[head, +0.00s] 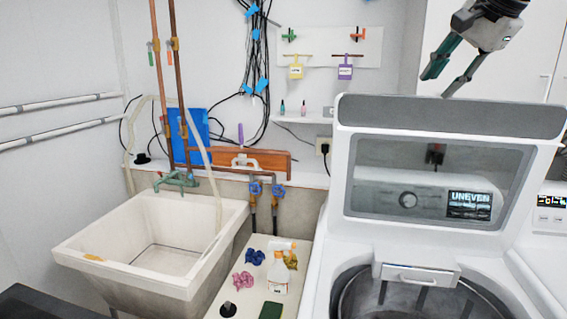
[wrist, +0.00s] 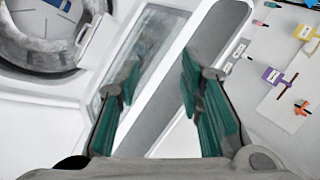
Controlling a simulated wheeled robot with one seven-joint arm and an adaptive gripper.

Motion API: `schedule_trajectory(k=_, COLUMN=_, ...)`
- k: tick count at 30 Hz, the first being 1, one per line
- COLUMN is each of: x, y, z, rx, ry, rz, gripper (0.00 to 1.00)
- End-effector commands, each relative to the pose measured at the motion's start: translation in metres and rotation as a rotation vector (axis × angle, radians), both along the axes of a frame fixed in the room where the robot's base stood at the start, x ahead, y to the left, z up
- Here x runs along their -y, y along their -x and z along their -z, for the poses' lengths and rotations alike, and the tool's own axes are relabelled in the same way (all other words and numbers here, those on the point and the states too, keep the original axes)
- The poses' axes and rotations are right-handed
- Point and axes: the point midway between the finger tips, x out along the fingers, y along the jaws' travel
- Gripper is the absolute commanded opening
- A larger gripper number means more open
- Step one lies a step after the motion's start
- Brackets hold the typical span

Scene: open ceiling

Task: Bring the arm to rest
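My gripper (head: 442,78) is raised at the upper right of the head view, above the raised lid of the washer (head: 450,117). Its two fingers are spread apart with nothing between them. In the wrist view the teal-padded fingers of my gripper (wrist: 158,85) stand wide apart. The washer lid (wrist: 168,95) shows beyond and between them, with no clear contact.
A utility sink (head: 75,250) stands at the left. A small shelf (head: 290,117) and hanging tags (head: 345,71) are on the wall.

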Motion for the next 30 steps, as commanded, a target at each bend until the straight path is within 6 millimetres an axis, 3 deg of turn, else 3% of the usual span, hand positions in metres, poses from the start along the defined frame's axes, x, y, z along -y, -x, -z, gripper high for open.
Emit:
schedule_trajectory(k=1, x=-0.015, y=0.016, z=0.005, rx=-0.005, ry=0.038, rz=-0.04, gripper=0.34)
schedule_trajectory(k=6, x=-0.051, y=0.067, z=0.035, rx=-0.023, ry=0.177, rz=-0.187, gripper=0.34)
schedule_trajectory(k=15, x=-0.095, y=0.168, z=0.109, rx=-0.047, ry=0.421, rz=-0.477, gripper=0.34)
schedule_trajectory(k=24, x=-0.114, y=0.262, z=0.202, rx=-0.055, ry=0.644, rz=-0.783, gripper=0.34)
schedule_trajectory(k=30, x=-0.116, y=0.293, z=0.239, rx=-0.056, ry=0.721, rz=-0.898, gripper=0.34)
